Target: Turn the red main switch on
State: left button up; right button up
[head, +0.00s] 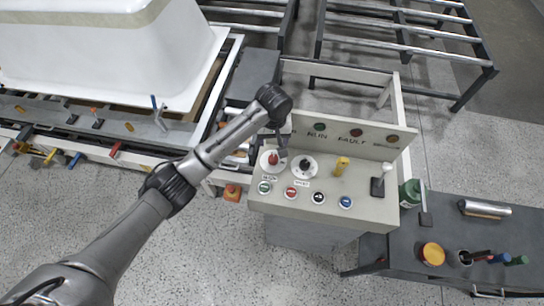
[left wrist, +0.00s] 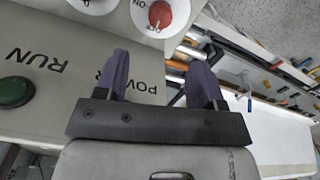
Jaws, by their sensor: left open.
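The red main switch (head: 272,158) is a red knob on a round white plate at the left end of the grey control panel (head: 375,208). It also shows in the left wrist view at the top, as a red knob (left wrist: 159,14) on its white plate, beyond the fingertips. My left gripper (head: 282,151) is over the panel's left end, close beside the switch in the picture. In the left wrist view its two fingers (left wrist: 160,58) are apart with nothing between them. The arm hides part of the panel's back left corner. My right gripper is not seen.
A black knob (head: 305,164) on a white plate sits just right of the switch. Several push buttons (head: 318,197) line the panel's front. A yellow knob (head: 341,165) and a lever (head: 379,182) stand further right. A upright lamp board (head: 345,135) rises behind.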

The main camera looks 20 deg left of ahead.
aim_at(273, 158)
pick_arm(q)
notch_tip(273, 158, down, 11)
jog(key=shift+f+b, duration=0.1)
jog(key=shift+b, duration=0.35)
jog(key=shift+c, duration=0.3)
